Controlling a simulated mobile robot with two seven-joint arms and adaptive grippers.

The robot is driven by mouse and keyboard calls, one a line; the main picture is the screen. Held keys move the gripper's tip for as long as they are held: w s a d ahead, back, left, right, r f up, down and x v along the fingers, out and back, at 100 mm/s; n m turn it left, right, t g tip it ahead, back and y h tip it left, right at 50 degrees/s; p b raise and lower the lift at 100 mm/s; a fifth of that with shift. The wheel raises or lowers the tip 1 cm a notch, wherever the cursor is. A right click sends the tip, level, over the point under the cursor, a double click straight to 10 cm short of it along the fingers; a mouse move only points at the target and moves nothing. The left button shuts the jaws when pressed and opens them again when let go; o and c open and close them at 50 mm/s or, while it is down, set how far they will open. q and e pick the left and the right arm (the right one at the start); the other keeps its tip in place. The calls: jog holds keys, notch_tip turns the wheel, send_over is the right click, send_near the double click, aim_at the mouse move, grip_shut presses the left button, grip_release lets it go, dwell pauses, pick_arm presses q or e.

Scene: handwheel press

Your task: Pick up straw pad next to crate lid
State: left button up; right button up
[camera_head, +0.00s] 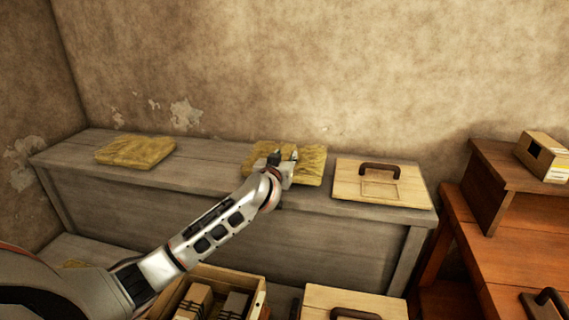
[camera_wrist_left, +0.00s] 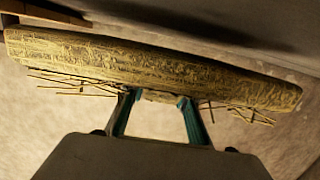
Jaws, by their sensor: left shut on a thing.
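The straw pad (camera_head: 311,163) is a flat yellow-brown mat at the middle of the grey bench, just left of the crate lid (camera_head: 381,181). The lid is pale wood with a dark arched handle. My left gripper (camera_head: 283,157) is at the pad, shut on it. In the left wrist view the pad (camera_wrist_left: 150,68) spans the frame, with loose straws sticking out along its near edge. The left gripper's two fingers (camera_wrist_left: 158,105) meet that edge. I cannot tell whether the pad is clear of the bench top. My right gripper is not in view.
A second straw pad (camera_head: 136,151) lies at the bench's left end. The grey bench (camera_head: 215,160) has bare room between the pads. An open wooden crate (camera_head: 259,293) and another lid (camera_head: 350,303) sit lower in front. An orange wooden table (camera_head: 500,265) stands at right.

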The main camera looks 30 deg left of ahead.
aim_at(285, 156)
pick_arm(q)
notch_tip(285, 156, up, 17)
jog(key=p, duration=0.3)
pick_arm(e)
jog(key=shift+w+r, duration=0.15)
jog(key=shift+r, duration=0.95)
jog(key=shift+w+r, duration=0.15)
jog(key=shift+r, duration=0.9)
